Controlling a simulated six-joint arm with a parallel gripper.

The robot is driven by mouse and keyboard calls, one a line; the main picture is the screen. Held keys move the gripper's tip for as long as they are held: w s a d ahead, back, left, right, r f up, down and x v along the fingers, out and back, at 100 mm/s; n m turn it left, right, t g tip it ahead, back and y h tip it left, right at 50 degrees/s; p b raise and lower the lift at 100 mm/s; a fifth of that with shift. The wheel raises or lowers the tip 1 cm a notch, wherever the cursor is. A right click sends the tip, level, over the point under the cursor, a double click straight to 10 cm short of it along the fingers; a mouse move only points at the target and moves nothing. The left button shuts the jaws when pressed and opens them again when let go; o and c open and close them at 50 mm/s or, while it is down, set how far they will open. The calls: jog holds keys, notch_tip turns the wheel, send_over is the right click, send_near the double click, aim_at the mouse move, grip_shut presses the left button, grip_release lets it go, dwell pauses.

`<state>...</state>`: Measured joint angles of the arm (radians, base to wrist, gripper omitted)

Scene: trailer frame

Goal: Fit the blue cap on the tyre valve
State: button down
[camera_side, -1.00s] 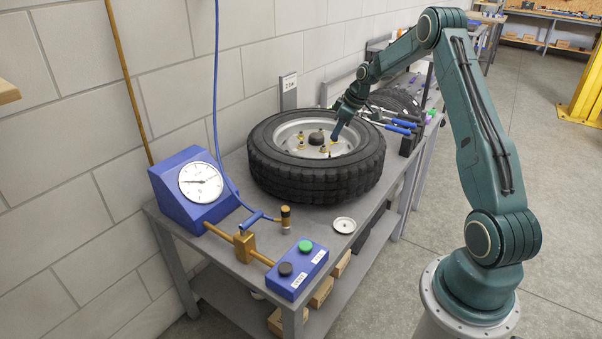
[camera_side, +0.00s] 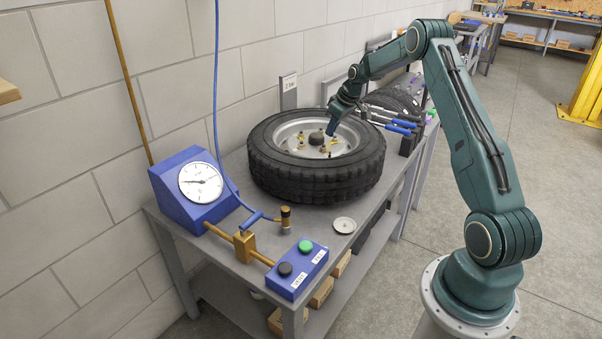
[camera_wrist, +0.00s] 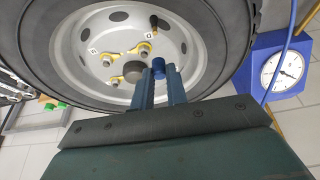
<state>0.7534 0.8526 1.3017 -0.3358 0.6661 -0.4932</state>
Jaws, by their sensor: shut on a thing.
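The tyre (camera_side: 315,180) lies flat on the bench with its silver wheel rim facing up; it fills much of the wrist view (camera_wrist: 215,70). My gripper (camera_side: 331,132) is over the rim, just right of the dark hub. In the wrist view my gripper (camera_wrist: 159,76) is shut on the blue cap (camera_wrist: 158,64), which sits between the fingertips. A dark stem that looks like the tyre valve (camera_wrist: 154,20) stands on the rim's far side in that view, apart from the cap. In the side view the cap cannot be told from the fingertips.
Studs with yellow pointers surround the dark hub (camera_wrist: 134,70). A blue pressure gauge (camera_side: 190,190) with a blue hose stands at the bench's left. A button box (camera_side: 297,270) and a small round dish (camera_side: 344,225) lie in front. Blue-handled tools (camera_side: 400,127) lie behind the tyre.

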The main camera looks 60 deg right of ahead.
jog(key=shift+f, duration=1.85)
jog(key=shift+f, duration=1.55)
jog(key=c, duration=0.8)
grip_release()
jog(key=shift+c, duration=0.2)
jog(key=shift+r, duration=0.1)
jog(key=shift+r, duration=3.9)
